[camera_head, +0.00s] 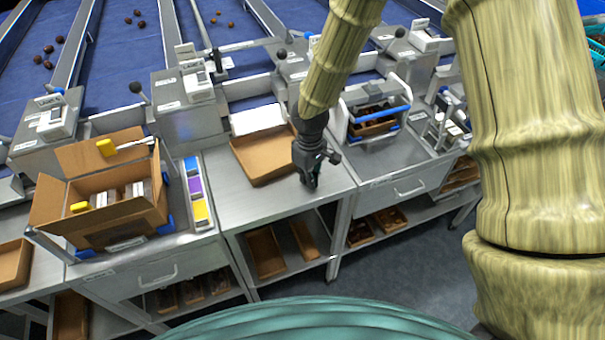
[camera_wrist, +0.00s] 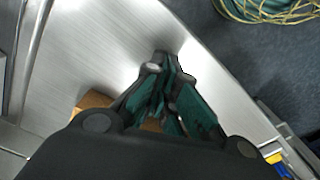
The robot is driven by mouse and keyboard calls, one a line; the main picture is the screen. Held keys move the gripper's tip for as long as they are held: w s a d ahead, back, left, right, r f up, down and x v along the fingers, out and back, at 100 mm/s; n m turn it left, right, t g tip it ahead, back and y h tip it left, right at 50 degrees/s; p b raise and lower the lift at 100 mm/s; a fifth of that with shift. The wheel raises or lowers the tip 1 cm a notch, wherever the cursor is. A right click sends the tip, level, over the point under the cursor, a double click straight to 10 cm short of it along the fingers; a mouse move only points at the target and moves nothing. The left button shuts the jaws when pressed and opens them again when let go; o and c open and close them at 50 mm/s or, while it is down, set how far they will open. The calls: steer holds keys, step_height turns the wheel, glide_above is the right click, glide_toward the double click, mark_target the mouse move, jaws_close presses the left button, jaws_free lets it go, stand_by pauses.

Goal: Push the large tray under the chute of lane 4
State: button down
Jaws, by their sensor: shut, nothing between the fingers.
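A brown tray (camera_head: 262,172) lies flat on the steel bench (camera_head: 240,207). Its back edge is close to the white chute lip (camera_head: 257,119); the lane number there is too small to read. My gripper (camera_head: 310,183) points down over the bench just right of the tray, near the bench's right end. Its fingers are together with nothing between them. Whether it touches the tray or the bench, I cannot tell. In the wrist view my gripper (camera_wrist: 165,65) is over bare steel, and a brown corner of the tray (camera_wrist: 94,100) shows partly behind it.
A cardboard box (camera_head: 105,195) with yellow-handled tools stands on the left bench, beside blue, purple and yellow blocks (camera_head: 196,188). A blue-handled rack (camera_head: 376,112) stands to the right. Smaller trays (camera_head: 266,252) sit on the shelf below. The bench front is clear.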

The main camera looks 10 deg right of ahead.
step_height(320, 180, up, 10)
steer(key=b, duration=0.2)
steer(key=shift+w+f, duration=0.2)
steer(key=shift+f, duration=0.05)
steer(key=shift+a, duration=0.1)
